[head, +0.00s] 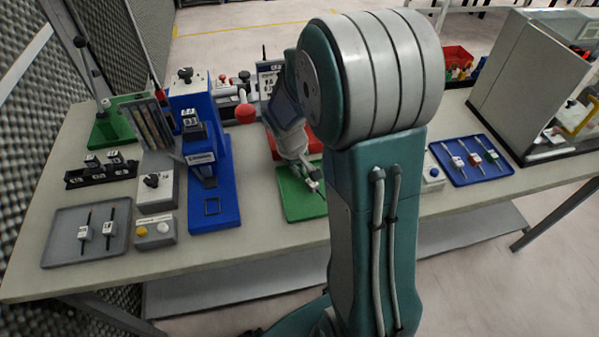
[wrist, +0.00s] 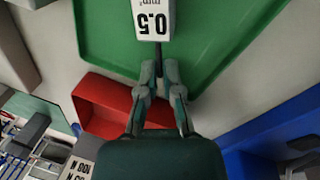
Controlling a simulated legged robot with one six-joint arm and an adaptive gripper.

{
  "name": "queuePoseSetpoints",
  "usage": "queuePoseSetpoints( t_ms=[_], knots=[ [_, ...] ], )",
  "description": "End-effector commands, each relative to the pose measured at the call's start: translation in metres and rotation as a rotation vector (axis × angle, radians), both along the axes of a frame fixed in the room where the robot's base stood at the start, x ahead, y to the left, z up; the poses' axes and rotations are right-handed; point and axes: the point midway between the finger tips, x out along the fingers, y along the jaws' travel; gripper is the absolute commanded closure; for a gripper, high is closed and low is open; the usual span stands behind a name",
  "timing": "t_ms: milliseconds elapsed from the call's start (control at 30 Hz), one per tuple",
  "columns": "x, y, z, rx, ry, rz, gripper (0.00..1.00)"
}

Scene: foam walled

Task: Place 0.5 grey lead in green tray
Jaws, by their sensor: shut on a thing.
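The lead (wrist: 152,18) has a pale block printed "0.5 mm²" and a dark thin stem. My gripper (wrist: 161,72) is shut on the stem in the wrist view, with the block beyond the fingertips. The block appears over the green tray (wrist: 222,40); I cannot tell whether it touches the tray floor. In the head view my gripper (head: 314,184) is low over the green tray (head: 300,209), and the lead is small and partly hidden there. My arm covers the tray's right side.
A red tray (head: 312,148) lies behind the green tray. A blue press (head: 212,200) stands at left. A grey tray (head: 62,240) with two leads is at far left. A blue tray (head: 486,177) with three leads and a large grey cabinet (head: 530,80) are at right.

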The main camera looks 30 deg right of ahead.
Motion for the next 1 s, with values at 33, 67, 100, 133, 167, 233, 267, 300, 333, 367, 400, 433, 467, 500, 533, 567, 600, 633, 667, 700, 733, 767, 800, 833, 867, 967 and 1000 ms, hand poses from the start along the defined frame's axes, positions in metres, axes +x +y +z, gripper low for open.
queuePoseSetpoints(
  t_ms=[33,67,100,133,167,233,267,300,333,367,400,433,467,500,533,567,600,633,667,700,733,767,800,833,867,967,1000],
  knots=[
    [-0.001,0.0,-0.01,0.0,0.005,0.001,1.0],
    [-0.001,-0.001,-0.014,0.001,0.005,0.001,1.0],
    [-0.001,-0.001,-0.017,0.002,0.002,0.001,1.0],
    [-0.001,-0.001,-0.018,0.002,0.001,0.0,1.0],
    [-0.001,-0.001,-0.018,0.002,0.0,0.0,1.0],
    [-0.001,-0.002,-0.017,0.002,-0.001,-0.001,1.0],
    [-0.001,-0.002,-0.017,0.002,-0.001,0.0,1.0],
    [-0.001,-0.002,-0.017,0.002,-0.001,0.0,1.0],
    [-0.001,-0.002,-0.017,0.002,0.0,0.0,1.0],
    [-0.001,-0.002,-0.018,0.002,0.0,0.0,1.0],
    [-0.001,-0.002,-0.019,0.002,0.0,0.0,1.0],
    [-0.001,-0.001,-0.02,0.002,0.0,0.0,1.0],
    [-0.001,-0.001,-0.019,0.002,0.0,-0.001,0.79],
    [-0.001,-0.001,-0.019,0.001,0.0,-0.001,0.61],
    [-0.001,-0.001,-0.019,0.001,0.0,-0.001,0.57],
    [-0.001,-0.001,-0.019,0.002,0.0,0.0,0.57],
    [-0.001,-0.001,-0.019,0.002,0.0,0.0,0.57],
    [-0.001,-0.001,-0.019,0.002,0.0,0.0,0.57],
    [-0.001,-0.001,-0.019,0.002,0.0,0.0,0.57],
    [-0.001,-0.001,-0.019,0.002,0.001,0.0,0.57],
    [-0.001,-0.001,-0.019,0.002,0.001,0.0,0.57],
    [-0.001,-0.001,-0.019,0.002,0.001,0.0,0.57],
    [-0.001,-0.001,-0.019,0.002,0.001,0.0,0.57],
    [-0.001,-0.001,-0.019,0.002,0.001,0.0,0.57],
    [-0.001,-0.001,-0.019,0.002,0.001,0.0,0.57],
    [-0.001,-0.001,-0.017,0.001,0.0,0.0,0.57],
    [-0.001,-0.001,-0.015,0.001,-0.001,0.0,0.57]
  ],
)
